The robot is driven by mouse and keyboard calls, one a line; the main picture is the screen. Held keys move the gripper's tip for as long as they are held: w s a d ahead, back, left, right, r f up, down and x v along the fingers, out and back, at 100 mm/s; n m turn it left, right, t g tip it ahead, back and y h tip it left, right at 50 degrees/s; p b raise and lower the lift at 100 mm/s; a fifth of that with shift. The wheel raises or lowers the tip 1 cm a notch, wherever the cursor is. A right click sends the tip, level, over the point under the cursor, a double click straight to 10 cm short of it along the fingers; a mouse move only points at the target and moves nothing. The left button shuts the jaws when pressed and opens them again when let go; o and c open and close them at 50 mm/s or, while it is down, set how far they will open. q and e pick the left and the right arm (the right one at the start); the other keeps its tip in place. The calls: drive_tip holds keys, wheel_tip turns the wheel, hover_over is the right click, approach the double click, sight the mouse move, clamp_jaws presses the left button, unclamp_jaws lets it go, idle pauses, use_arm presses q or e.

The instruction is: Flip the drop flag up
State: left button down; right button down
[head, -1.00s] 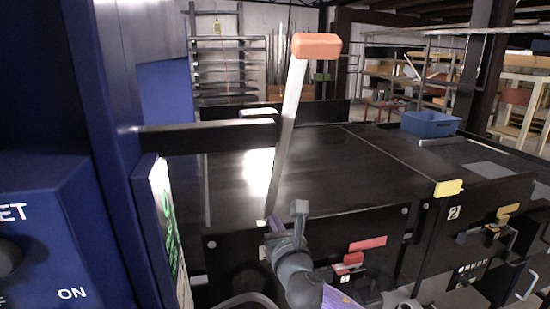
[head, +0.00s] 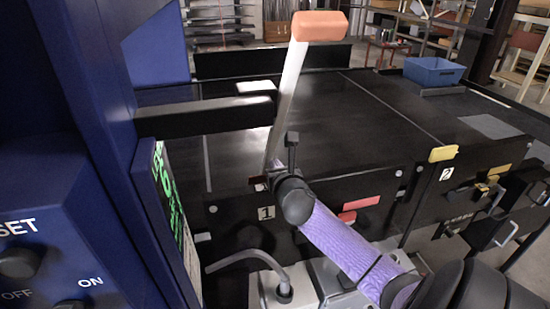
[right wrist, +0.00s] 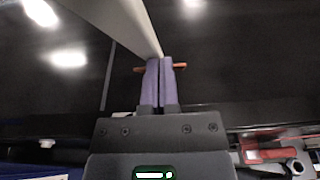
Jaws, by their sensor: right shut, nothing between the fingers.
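The flag appears to be the pale flat bar (head: 286,102) with a salmon-orange block (head: 319,26) on its top end. It stands up, leaning slightly right, at the near edge of the black conveyor table. My right gripper (head: 263,181) is by the bar's foot, partly hidden behind my wrist. In the right wrist view its purple fingers (right wrist: 160,62) are shut, with nothing between them. There the pale bar (right wrist: 116,20) runs down to the fingertips; I cannot tell whether they touch. A small orange piece (right wrist: 180,66) shows on both sides of the fingers. My left gripper is not in view.
A blue cabinet (head: 85,80) with knobs and a green-lettered screen (head: 166,200) stands close at left. A black beam (head: 200,117) reaches toward the bar. Red (head: 361,202) and yellow (head: 443,153) tabs line the near edge. A blue bin (head: 433,71) sits at the far right.

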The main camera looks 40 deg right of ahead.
drive_tip(key=shift+w+d+r, duration=0.2)
drive_tip(key=shift+w+r, duration=0.15)
drive_tip(key=shift+w, duration=0.05)
